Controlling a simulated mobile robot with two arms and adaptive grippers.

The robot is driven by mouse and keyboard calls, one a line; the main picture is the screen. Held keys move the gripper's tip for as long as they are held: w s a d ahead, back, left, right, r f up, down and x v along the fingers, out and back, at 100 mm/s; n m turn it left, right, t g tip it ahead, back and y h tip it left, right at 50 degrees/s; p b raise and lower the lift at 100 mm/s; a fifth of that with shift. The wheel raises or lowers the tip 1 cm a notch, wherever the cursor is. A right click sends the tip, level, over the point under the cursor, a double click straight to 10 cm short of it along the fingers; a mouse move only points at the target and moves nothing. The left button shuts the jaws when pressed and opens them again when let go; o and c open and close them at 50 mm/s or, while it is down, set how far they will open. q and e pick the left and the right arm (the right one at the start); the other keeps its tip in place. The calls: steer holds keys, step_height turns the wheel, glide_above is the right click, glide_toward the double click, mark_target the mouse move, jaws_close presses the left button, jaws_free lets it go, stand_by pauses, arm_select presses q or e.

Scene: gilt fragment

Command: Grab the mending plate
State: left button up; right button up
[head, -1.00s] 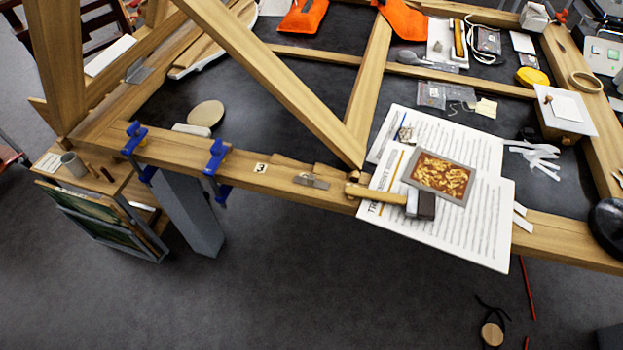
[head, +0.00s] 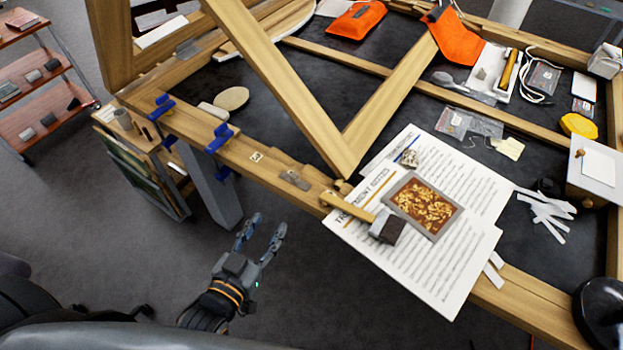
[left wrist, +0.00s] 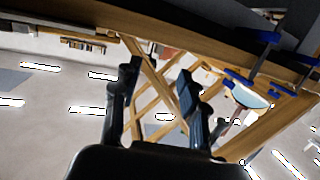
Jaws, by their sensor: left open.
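The mending plate (head: 295,180) looks like a small flat grey metal strip. It lies on the front wooden rail (head: 262,172) in the head view, left of the hammer. My left gripper (head: 267,223) is open and empty, with its fingers pointing up in the picture. It is in front of the rail, below and left of the plate in the picture, and apart from it. In the left wrist view the two fingers (left wrist: 158,78) are spread with nothing between them. I cannot make out the plate there. My right gripper is not in view.
A hammer (head: 385,228) and printed sheets (head: 445,265) with a gilt panel (head: 426,205) lie right of the plate. Blue clamps (head: 219,138) grip the rail to the left. A slanted wooden beam (head: 285,90) rises behind the plate. The floor before the rail is open.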

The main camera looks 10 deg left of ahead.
arm_select(q)
steer(key=r, duration=0.2)
steer(key=p, duration=0.2)
glide_toward(293, 179)
steer(key=a+r+x, duration=0.1)
steer(key=x, duration=0.2)
steer(key=shift+w+d+f, duration=0.65)
steer(key=shift+w, duration=0.05)
steer(key=p+x, duration=0.1)
steer(key=x, duration=0.3)
steer(key=shift+w, duration=0.2)
steer(key=shift+w+f, duration=0.2)
steer(key=shift+w, duration=0.05)
steer(key=shift+s, duration=0.1)
steer(key=shift+c, duration=0.7)
jaws_close()
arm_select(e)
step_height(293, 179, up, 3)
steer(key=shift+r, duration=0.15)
